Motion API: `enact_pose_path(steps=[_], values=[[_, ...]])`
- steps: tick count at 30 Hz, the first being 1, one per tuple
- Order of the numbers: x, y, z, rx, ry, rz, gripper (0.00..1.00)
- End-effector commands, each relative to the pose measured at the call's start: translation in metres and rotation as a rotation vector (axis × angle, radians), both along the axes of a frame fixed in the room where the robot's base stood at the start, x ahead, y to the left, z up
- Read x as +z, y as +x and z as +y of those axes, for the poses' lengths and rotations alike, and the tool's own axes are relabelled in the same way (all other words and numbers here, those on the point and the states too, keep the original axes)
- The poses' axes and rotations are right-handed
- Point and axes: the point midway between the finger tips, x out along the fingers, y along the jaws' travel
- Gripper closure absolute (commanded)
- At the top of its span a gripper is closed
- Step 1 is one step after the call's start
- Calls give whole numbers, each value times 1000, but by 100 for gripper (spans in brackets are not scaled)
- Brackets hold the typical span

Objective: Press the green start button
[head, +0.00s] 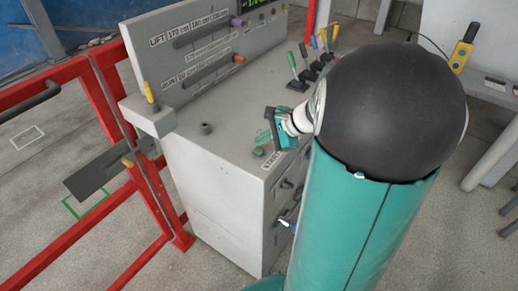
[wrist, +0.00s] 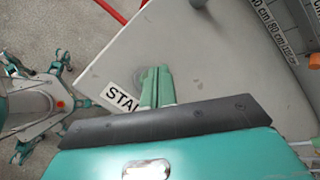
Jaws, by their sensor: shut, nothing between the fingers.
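The green start button (head: 258,152) sits on the grey console top near its front corner, beside the START label (head: 271,161). My gripper (head: 263,138) is shut and empty, just above and behind the button in the head view. I cannot tell whether the tips touch it. In the wrist view the closed green fingers (wrist: 157,74) point at the console top right beside the partly covered START label (wrist: 122,98). There the fingers and the gripper body hide the button.
The grey console (head: 215,145) carries a dark round knob (head: 206,128), several coloured levers (head: 297,75) behind my gripper, and a slotted back panel (head: 190,50). A yellow-topped lever (head: 150,93) stands at the left. A red rail (head: 100,85) runs along the left side.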

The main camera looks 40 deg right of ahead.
Motion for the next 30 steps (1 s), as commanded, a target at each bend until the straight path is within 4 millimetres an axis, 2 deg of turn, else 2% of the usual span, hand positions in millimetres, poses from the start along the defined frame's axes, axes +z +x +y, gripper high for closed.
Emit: enact_pose_path(steps=[15,30], values=[[45,0,0,0,-2,-1,100],[47,0,0,-1,-1,0,100]])
